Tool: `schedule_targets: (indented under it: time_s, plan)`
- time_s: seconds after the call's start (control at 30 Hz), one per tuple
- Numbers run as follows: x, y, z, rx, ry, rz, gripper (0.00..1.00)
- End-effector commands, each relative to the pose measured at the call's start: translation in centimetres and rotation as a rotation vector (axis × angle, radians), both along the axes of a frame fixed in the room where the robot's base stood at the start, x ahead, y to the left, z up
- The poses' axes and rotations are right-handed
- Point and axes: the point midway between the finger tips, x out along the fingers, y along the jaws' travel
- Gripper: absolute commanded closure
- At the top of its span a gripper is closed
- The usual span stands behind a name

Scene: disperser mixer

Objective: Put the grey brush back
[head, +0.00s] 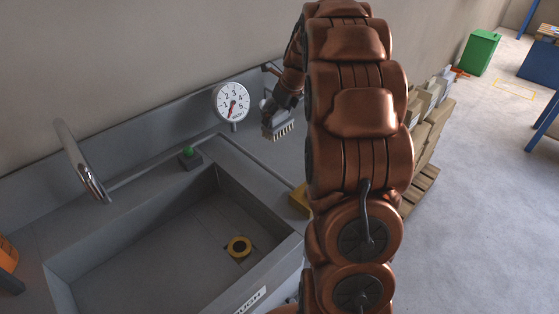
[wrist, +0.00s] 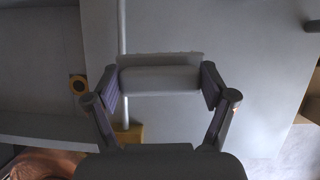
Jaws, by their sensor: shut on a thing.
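The grey brush (head: 277,131) is in my gripper (head: 270,106), at the back right of the sink unit in the head view. Its pale bristles point down and appear clear of the surface below. In the wrist view the brush (wrist: 160,79) is a light grey block lying crosswise between the two fingers, which press on its ends. A dark bracket (head: 268,68) shows at the wall just behind my gripper. I cannot tell whether the brush touches it. My arm hides part of the right end of the sink unit.
The sink basin (head: 150,250) holds a yellow ring (head: 239,246). A curved tap (head: 80,162), a green button (head: 187,153) and a dial (head: 232,102) stand along the back. A yellow block (head: 300,199) sits at the right rim. Boxes on pallets (head: 430,125) stand beyond my arm.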

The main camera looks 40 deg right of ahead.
Motion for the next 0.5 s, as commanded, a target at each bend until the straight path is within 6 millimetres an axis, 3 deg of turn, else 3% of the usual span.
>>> schedule_targets:
  time_s: [0.23, 0.5]
  plan:
    - [-0.3, -0.7, -0.7, 0.003, 0.004, -0.085, 0.5]
    - [-0.3, -0.6, -4.9, 0.006, 0.007, -0.083, 0.5]
